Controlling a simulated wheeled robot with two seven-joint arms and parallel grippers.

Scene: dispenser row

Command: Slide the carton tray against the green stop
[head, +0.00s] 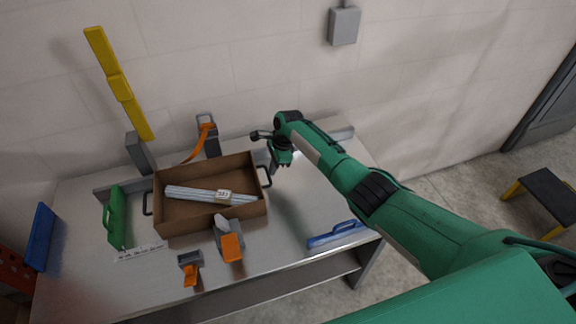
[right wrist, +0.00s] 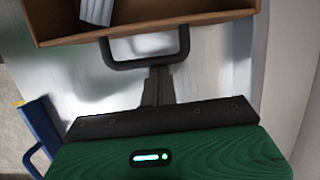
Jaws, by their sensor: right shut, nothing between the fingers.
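The carton tray (head: 248,211) is an open brown box with a dark handle on each side, on the grey bench. A pale bundle of rods (head: 190,194) with a label lies in it. The green stop (head: 115,222) stands left of the tray, with a gap between them. My right gripper (head: 275,166) is at the tray's right side, beside its right handle (head: 267,177). In the right wrist view its shut, empty fingers (right wrist: 157,88) point at the handle bar (right wrist: 140,64); whether they touch it I cannot tell. My left gripper is not in view.
Orange-and-grey dispensers (head: 231,243) stand in front of and behind the tray. A blue stop-like piece (head: 336,234) lies at the bench's right front. A marked white strip (head: 140,251) lies near the green stop. A yellow bar (head: 120,85) is on the wall side.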

